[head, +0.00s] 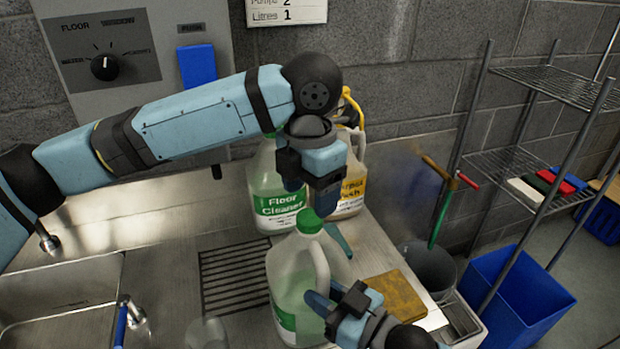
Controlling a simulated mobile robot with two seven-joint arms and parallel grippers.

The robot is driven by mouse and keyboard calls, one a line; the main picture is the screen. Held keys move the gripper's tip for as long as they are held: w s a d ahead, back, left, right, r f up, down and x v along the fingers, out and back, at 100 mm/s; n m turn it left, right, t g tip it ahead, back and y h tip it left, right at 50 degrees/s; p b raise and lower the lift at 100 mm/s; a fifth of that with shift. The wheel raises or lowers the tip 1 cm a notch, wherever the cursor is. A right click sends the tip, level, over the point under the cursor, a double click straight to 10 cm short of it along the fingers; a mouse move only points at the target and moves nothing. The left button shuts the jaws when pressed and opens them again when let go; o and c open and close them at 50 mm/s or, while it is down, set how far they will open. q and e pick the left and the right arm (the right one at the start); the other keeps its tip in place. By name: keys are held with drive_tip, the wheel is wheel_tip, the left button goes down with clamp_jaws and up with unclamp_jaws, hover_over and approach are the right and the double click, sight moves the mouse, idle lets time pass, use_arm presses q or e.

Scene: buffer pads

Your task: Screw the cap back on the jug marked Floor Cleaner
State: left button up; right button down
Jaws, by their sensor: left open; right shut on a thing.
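A translucent jug with pale green liquid (290,268) stands upright in front on the steel counter. Its label is mostly turned away, so I cannot read it. A green cap (308,221) is at its mouth; I cannot tell how tightly it sits. My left gripper (308,196) is open, pointing down just above and around the cap area. My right gripper (328,303) is shut on the front jug, low by its handle. Another jug (278,205), with a green label reading Floor Cleaner, stands behind; my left arm mostly hides its top.
A jug with a yellow label (351,196) and yellow hose stands at the back. A sponge (394,296), grey bucket (432,272) and blue bin (530,285) are at right. A drain grate (236,278) and sink (60,295) are at left. A clear glass (206,334) stands in front.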

use_arm(q)
drive_tip(key=n, duration=0.4)
drive_tip(key=shift+r, duration=0.15)
drive_tip(key=n, duration=0.4)
drive_tip(key=shift+r, duration=0.15)
drive_tip(key=n, duration=0.6)
drive_tip(key=shift+r+n, duration=0.2)
drive_tip(key=shift+n, duration=0.1)
drive_tip(key=n, duration=0.6)
drive_tip(key=shift+r, duration=0.2)
drive_tip(key=n, duration=0.4)
drive_tip(key=shift+r+n, duration=0.1)
drive_tip(key=shift+n, duration=0.3)
drive_tip(key=n, duration=0.4)
drive_tip(key=shift+r, duration=0.15)
drive_tip(key=n, duration=0.4)
drive_tip(key=shift+r, duration=0.1)
drive_tip(key=n, duration=0.6)
drive_tip(key=shift+r+n, duration=0.2)
drive_tip(key=shift+n, duration=0.1)
drive_tip(key=n, duration=0.4)
drive_tip(key=shift+r, duration=0.15)
drive_tip(key=n, duration=0.5)
drive_tip(key=shift+r+n, duration=0.15)
drive_tip(key=shift+n, duration=0.15)
